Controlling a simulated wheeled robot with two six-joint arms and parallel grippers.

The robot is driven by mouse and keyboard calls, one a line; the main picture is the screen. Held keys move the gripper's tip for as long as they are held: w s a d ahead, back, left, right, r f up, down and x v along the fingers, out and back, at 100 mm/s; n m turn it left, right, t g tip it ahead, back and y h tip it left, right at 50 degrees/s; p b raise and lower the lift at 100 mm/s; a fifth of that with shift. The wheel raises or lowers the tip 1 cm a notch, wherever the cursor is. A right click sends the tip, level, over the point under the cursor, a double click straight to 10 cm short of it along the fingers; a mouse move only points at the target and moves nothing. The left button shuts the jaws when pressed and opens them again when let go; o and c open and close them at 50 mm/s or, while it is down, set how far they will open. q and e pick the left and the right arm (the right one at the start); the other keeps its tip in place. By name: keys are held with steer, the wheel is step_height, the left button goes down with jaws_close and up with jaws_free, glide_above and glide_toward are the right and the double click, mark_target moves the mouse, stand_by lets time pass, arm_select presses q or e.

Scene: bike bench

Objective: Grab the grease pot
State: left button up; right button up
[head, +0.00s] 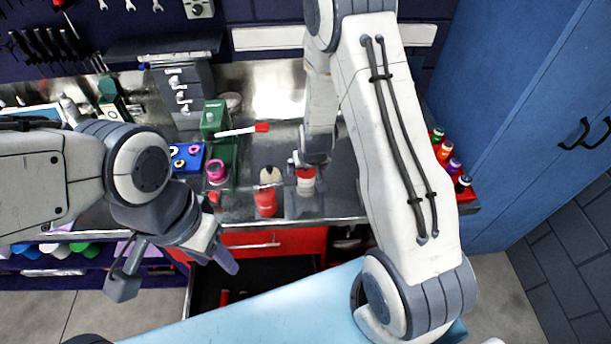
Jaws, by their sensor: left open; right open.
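A small red-and-white pot (306,183) stands on the steel bench near its front edge; it looks like the grease pot, but I cannot read a label. My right gripper (311,161) reaches down from above, its open jaws just over and behind the pot's top. I cannot tell whether they touch it. The arm hides part of the gripper. My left gripper (174,268) is open and empty, in front of the bench at the left, well away from the pot.
A cream container (270,175) and a red container (265,205) stand close left of the pot. A red rack of bottles (466,192) is at right.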

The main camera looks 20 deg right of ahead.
mark_target(306, 172)
steer(key=shift+p+x, duration=0.45)
steer(key=shift+x, duration=1.2)
jaws_close()
steer(key=shift+r, duration=0.1)
